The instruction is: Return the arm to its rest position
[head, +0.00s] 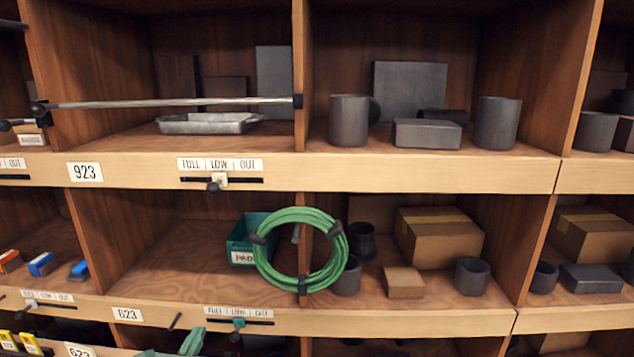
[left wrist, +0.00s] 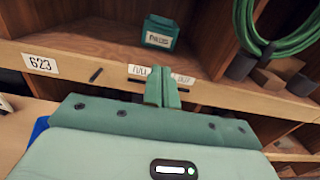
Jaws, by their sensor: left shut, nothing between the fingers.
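My left gripper (head: 192,340) shows at the bottom edge of the head view, in front of the lower shelf edge labelled 623. Its green fingers are closed together with nothing between them. In the left wrist view the closed fingers (left wrist: 162,88) point at the shelf edge, close to the FULL/LOW/OUT slider strip and partly covering it. I cannot tell whether they touch the strip. Most of the left arm is out of the head view. My right gripper is not in view.
A green hose coil (head: 340,262) hangs at the divider, sticking out in front of the shelves. A teal bin (head: 240,235) stands behind it. A metal bar (head: 170,103) crosses the upper left bay. Cardboard boxes (head: 437,237) and grey cylinders (head: 497,122) fill the right bays.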

